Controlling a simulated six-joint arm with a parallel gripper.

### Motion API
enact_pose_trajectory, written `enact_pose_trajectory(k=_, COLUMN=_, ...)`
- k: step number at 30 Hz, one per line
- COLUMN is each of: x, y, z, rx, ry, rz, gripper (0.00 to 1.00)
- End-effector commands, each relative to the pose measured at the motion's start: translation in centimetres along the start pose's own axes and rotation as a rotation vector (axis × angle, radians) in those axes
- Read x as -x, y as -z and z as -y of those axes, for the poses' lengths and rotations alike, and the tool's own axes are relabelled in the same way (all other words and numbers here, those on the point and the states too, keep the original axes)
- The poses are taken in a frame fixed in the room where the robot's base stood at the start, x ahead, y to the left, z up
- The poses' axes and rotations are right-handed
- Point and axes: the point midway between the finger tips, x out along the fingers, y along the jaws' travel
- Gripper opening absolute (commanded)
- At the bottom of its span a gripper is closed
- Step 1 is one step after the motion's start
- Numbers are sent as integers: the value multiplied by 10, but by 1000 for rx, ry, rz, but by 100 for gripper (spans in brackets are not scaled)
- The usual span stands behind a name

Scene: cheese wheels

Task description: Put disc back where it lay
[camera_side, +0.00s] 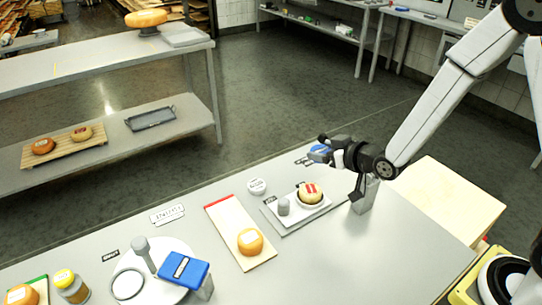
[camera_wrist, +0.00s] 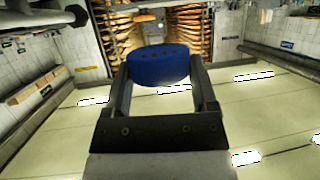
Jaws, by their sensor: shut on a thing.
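My gripper (camera_side: 323,150) is held up above the far edge of the grey worktable, pointing left in the side view. It is shut on a blue disc (camera_side: 319,148), which is clear of the table. In the wrist view the blue disc (camera_wrist: 158,66) sits between the two dark fingers of my gripper (camera_wrist: 160,80), with its lower rim curved toward the palm. The spot where the disc lay cannot be told from these frames.
A grey scale tray holds a red-labelled cheese (camera_side: 310,193) and a small grey cylinder (camera_side: 283,206). A grey stand (camera_side: 364,196) is right of it. A red-ended board carries an orange cheese (camera_side: 250,241). At front left are a blue block (camera_side: 184,268) and a yellow-lidded jar (camera_side: 71,287).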

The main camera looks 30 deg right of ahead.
Motion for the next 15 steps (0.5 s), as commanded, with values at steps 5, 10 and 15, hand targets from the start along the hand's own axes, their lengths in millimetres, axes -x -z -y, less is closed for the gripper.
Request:
enact_pose_trajectory(k=5, x=18, y=5, z=-19, rx=-31, ry=-79, rz=-3, gripper=8)
enact_pose_trajectory(k=10, x=31, y=6, z=-31, rx=-54, ry=-131, rz=-1, gripper=8)
enact_pose_trajectory(k=15, x=33, y=6, z=-33, rx=-58, ry=-140, rz=1, gripper=8)
